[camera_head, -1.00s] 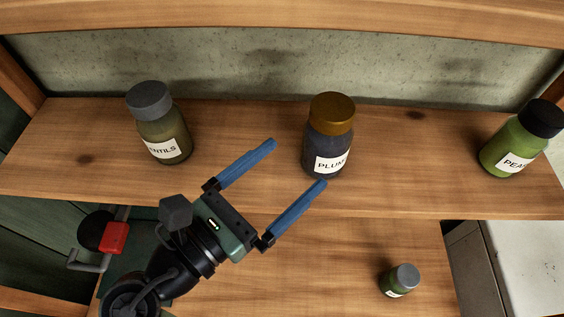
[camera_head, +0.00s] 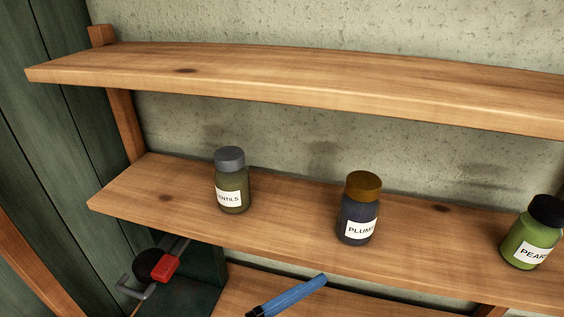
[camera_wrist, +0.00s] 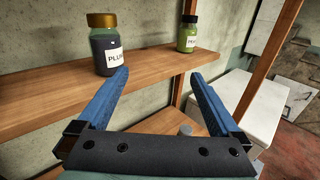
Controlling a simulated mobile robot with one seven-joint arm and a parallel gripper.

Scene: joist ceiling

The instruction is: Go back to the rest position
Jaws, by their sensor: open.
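My gripper (camera_wrist: 155,90) shows in the wrist view with its two blue fingers spread wide and nothing between them. In the head view only one blue finger (camera_head: 290,297) shows, at the bottom edge below the middle shelf; the rest of the gripper is out of frame. In the wrist view the plum jar (camera_wrist: 105,55), dark with a gold lid, stands upright on the shelf beyond the left finger. It also stands on the middle shelf in the head view (camera_head: 358,210), apart from the finger.
The middle shelf (camera_head: 290,238) also holds a lentils jar (camera_head: 232,182) and a green pear-labelled jar (camera_head: 531,235). An upper shelf (camera_head: 300,82) runs above. A red-and-black clamp-like thing (camera_head: 158,266) is at lower left. In the wrist view a white box-like surface (camera_wrist: 245,100) stands at right.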

